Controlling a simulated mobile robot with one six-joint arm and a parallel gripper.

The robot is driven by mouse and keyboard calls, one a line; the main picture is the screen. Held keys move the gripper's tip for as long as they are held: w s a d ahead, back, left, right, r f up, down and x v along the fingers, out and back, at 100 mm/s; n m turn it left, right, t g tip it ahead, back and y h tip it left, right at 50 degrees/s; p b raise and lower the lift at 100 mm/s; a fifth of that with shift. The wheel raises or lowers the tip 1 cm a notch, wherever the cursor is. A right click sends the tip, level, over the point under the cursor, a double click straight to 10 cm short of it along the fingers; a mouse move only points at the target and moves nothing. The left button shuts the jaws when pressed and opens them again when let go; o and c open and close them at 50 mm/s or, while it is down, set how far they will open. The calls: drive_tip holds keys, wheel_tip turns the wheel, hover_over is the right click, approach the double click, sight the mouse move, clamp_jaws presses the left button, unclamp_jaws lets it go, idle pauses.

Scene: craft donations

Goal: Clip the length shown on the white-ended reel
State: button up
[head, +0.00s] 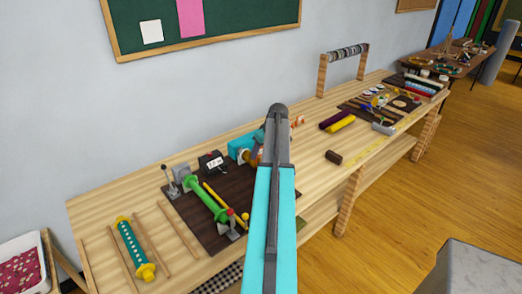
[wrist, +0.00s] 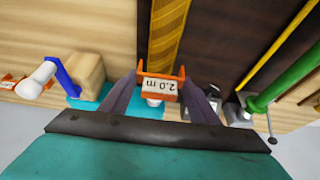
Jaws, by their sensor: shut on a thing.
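My gripper (wrist: 160,88) is shut on an orange clip (wrist: 144,84) in the wrist view. Its white label reads "2.0 m", upside down. The clip is over or beside a wide yellow strip (wrist: 170,30) on the dark board; I cannot tell whether they touch. A green reel (head: 206,199) lies on the dark board (head: 185,213), near a small black and white display (head: 212,161) that I cannot read clearly. A teal reel with yellow ends (head: 132,248) lies at the left. I cannot make out a white-ended reel.
A teal device (head: 240,147) stands at the board's back, partly behind my arm. More orange tags (head: 298,121) lie beyond it. Dark and yellow rolls (head: 340,124), a brown cylinder (head: 333,157) and a rack (head: 345,65) are to the right. The bench front (head: 320,172) has bare wood.

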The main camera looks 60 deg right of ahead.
sight(260, 161)
drive_tip(key=shift+f+b, duration=0.95)
drive_tip(key=shift+f, duration=1.25)
drive_tip(key=o, duration=1.1)
drive_tip(key=shift+r, duration=0.1)
drive_tip(key=shift+b+v, duration=1.85)
drive_tip(key=shift+v, duration=5)
drive_tip(key=shift+s, duration=0.1)
